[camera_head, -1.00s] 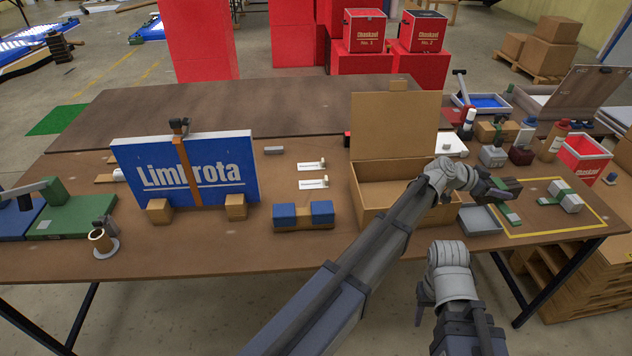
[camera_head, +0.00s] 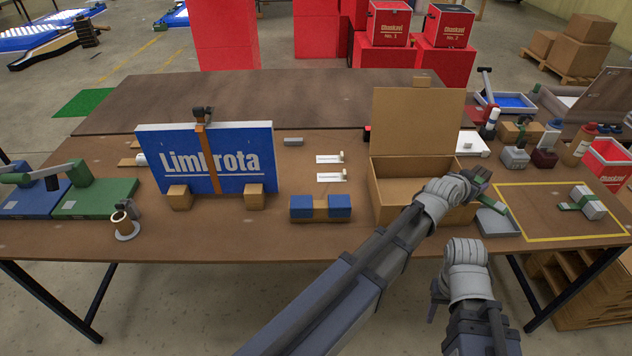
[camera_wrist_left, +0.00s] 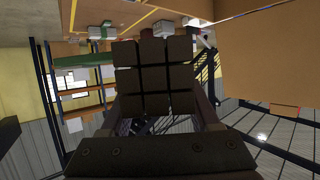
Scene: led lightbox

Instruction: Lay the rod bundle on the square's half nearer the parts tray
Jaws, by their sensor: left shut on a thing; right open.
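The bundle is held above the table, between the open cardboard box and the yellow-outlined square (camera_head: 522,238). A grey tray (camera_head: 497,223), likely the parts tray, lies at the square's left edge. A pale grey block with a green band (camera_head: 588,203) rests on the square's right half. My right gripper (camera_head: 438,292) is open and empty, low in front of the table.
The open cardboard box (camera_head: 385,197) stands just left of my left gripper. Bottles and small blocks (camera_head: 515,157) stand behind the square, with a red bin (camera_head: 608,164) at the right. The square's left half looks bare beyond the tray.

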